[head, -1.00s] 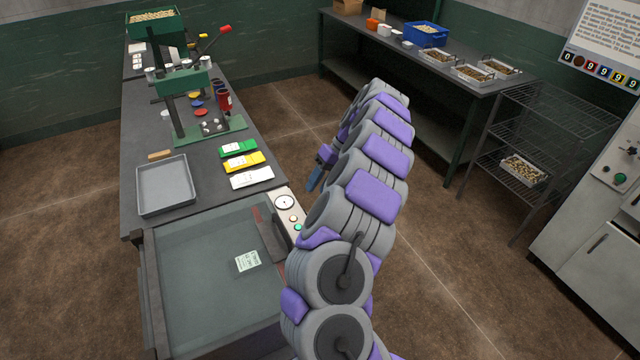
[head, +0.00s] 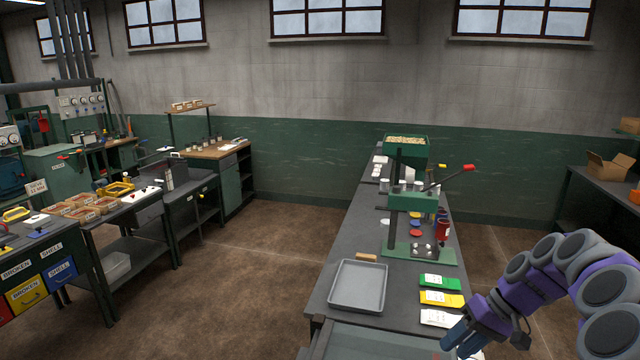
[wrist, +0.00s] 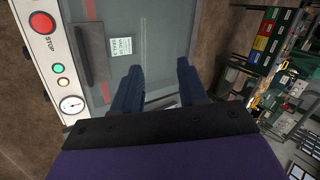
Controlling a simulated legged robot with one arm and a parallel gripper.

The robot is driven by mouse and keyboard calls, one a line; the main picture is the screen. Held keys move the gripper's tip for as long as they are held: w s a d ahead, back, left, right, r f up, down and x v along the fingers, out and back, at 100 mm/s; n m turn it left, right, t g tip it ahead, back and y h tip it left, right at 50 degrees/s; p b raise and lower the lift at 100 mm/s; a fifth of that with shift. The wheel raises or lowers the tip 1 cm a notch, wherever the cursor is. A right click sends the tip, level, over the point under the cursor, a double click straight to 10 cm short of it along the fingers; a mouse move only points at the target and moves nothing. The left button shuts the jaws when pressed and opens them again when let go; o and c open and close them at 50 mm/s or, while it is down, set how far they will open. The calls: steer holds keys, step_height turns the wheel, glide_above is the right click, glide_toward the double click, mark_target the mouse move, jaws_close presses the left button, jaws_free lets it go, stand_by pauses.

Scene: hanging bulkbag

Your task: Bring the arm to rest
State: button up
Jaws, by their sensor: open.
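My gripper (head: 462,340) is at the lower right of the head view, at the end of my purple and grey arm, which is bent. It is beside the front right part of the long bench and near the white packet. In the wrist view my gripper (wrist: 158,85) shows two dark blue fingers spread apart with nothing between them. Beyond the fingers is a glass-like lid (wrist: 150,40) with a small white label (wrist: 122,46). My gripper appears apart from the lid.
The bench holds a grey tray (head: 358,286), a green press (head: 415,215) with a red-knobbed lever, and green, yellow and white packets (head: 441,298). A control strip (wrist: 58,62) with a red stop button borders the lid. Open floor (head: 255,270) lies left of the bench.

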steer(key=s+a+r+n+g+h+b, duration=0.1)
steer(key=s+a+r, duration=0.1)
steer(key=s+a, duration=0.5)
steer(key=s+a+r+n+g+h, duration=0.15)
steer(key=s+a, duration=0.35)
steer(key=a, duration=0.5)
steer(key=s+f+m+h, duration=0.1)
steer(key=s+f+h, duration=0.1)
steer(key=s, duration=0.8)
steer(key=s+f+m+h+b, duration=0.1)
steer(key=s+f+h, duration=0.1)
steer(key=s+f, duration=0.3)
steer(key=s, duration=0.4)
steer(key=shift+s+a+b, duration=0.2)
steer(key=shift+s+b, duration=0.1)
steer(key=shift+s, duration=0.05)
stand_by(4.0)
